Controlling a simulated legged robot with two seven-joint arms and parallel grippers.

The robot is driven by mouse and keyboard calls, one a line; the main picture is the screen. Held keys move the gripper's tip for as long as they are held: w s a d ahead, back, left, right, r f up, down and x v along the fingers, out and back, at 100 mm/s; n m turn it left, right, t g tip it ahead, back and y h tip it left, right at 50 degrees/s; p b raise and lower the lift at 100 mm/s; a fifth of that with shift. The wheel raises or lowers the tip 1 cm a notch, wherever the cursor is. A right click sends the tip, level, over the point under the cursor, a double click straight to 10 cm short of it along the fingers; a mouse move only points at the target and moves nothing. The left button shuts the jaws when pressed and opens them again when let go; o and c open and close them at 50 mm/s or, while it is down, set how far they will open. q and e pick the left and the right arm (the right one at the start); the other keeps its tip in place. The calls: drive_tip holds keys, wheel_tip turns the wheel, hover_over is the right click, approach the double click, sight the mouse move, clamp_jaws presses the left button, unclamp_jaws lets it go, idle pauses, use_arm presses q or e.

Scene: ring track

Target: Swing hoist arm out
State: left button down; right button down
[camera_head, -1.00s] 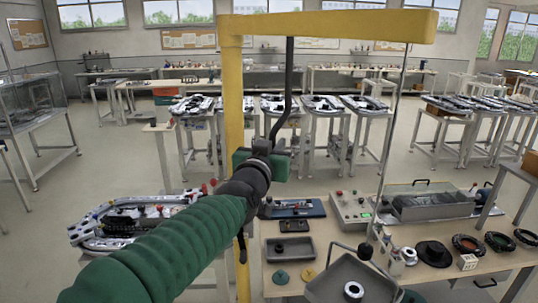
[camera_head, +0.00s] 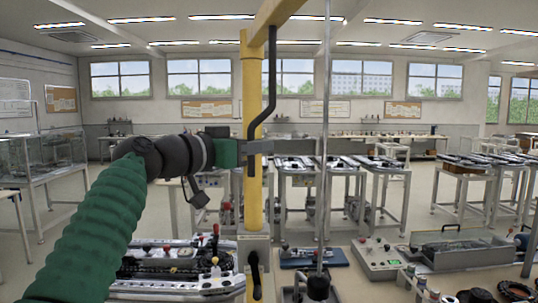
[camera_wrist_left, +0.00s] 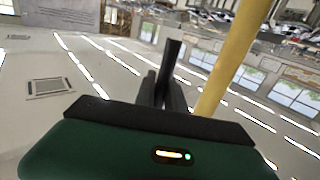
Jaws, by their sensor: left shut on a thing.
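The hoist has a yellow upright post (camera_head: 252,100) and a yellow overhead arm (camera_head: 276,14) that runs toward me and out of the top of the picture. A bent black handle rod (camera_head: 271,75) hangs from the arm beside the post. My left gripper (camera_head: 250,147) is shut on the lower part of this rod. In the left wrist view the fingers (camera_wrist_left: 161,92) close around the dark rod (camera_wrist_left: 173,58), with the yellow post (camera_wrist_left: 232,55) just to the right. My right gripper is not seen.
A control box (camera_head: 378,258) and a grey clear-lidded machine (camera_head: 455,248) stand on the bench at the right. A ring track unit (camera_head: 175,262) sits low at the left. Several track tables stand behind, with open floor between.

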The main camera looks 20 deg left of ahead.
use_arm(q)
drive_tip(key=shift+s+a+r+m+h, duration=0.35)
drive_tip(key=shift+s+a+m+h, duration=0.15)
drive_tip(key=shift+s+a+h, duration=0.1)
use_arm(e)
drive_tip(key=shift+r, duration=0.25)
use_arm(q)
drive_tip(key=shift+s+a+r+m+g+h+p, duration=0.15)
drive_tip(key=shift+a+m+g+h+p, duration=0.15)
drive_tip(key=shift+a+g+h+p, duration=0.15)
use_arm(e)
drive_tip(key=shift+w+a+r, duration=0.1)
use_arm(q)
drive_tip(key=c, duration=1.8)
unclamp_jaws()
drive_tip(key=shift+o, duration=1.2)
drive_tip(key=shift+s+d, duration=0.1)
drive_tip(key=shift+s, duration=0.15)
drive_tip(key=shift+o, duration=0.8)
drive_tip(key=shift+s+d+r+y, duration=0.15)
drive_tip(key=shift+s+y, duration=0.1)
drive_tip(key=shift+s, duration=0.15)
drive_tip(key=shift+w+a+f, duration=0.2)
drive_tip(key=shift+w+f, duration=0.05)
drive_tip(key=shift+f, duration=0.05)
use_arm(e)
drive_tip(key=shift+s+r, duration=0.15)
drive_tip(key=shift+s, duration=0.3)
